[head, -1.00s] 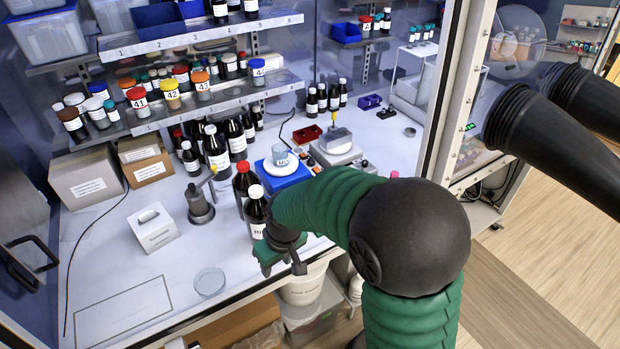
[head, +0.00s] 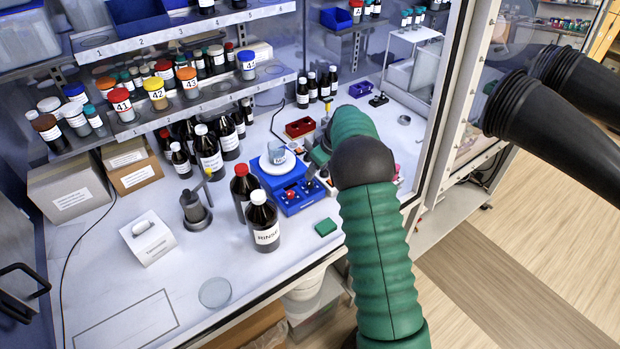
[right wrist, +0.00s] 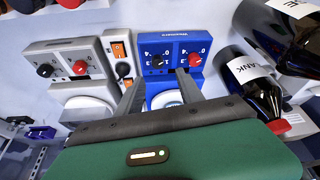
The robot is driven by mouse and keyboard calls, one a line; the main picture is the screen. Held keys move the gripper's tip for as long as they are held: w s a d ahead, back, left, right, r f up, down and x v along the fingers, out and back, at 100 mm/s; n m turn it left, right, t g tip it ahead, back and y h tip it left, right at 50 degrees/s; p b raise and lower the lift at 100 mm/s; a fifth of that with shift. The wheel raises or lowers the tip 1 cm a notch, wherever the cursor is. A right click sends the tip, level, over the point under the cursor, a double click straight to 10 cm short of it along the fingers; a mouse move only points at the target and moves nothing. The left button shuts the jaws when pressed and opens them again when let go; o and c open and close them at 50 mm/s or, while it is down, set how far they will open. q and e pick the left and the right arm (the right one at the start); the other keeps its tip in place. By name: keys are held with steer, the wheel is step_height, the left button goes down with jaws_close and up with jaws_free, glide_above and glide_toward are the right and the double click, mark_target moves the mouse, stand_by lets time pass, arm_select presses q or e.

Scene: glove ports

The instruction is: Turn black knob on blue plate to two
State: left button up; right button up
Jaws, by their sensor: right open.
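The blue plate (head: 292,203) stands on the bench with a white round top. In the right wrist view its panel (right wrist: 176,40) shows a black knob (right wrist: 158,62) and a red knob (right wrist: 195,60), each with a printed scale. The black knob's pointer is too small to read. My right gripper (right wrist: 158,77) is open, its fingers reaching toward the panel on either side of the black knob's line. I cannot tell whether they touch it. In the head view the gripper is mostly hidden behind my right arm. My left gripper is not in view.
A grey plate (right wrist: 62,62) with black and red knobs and an orange switch (right wrist: 118,50) stand beside the blue plate. Brown bottles (head: 264,222) stand close on its other side. A green block (head: 326,228) lies in front.

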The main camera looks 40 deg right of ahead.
mark_target(311, 183)
steer(key=x, duration=0.2)
steer(key=p+x, duration=0.1)
steer(key=x, duration=0.2)
steer(key=d+x, duration=0.1)
steer(key=x, duration=0.1)
steer(key=shift+s+a+f+p, duration=0.1)
steer(key=shift+f+p, duration=0.3)
steer(key=shift+f, duration=0.25)
steer(key=shift+a, duration=0.1)
steer(key=shift+a+r, duration=0.2)
steer(key=c, duration=0.9)
steer(key=shift+d, duration=0.1)
jaws_close()
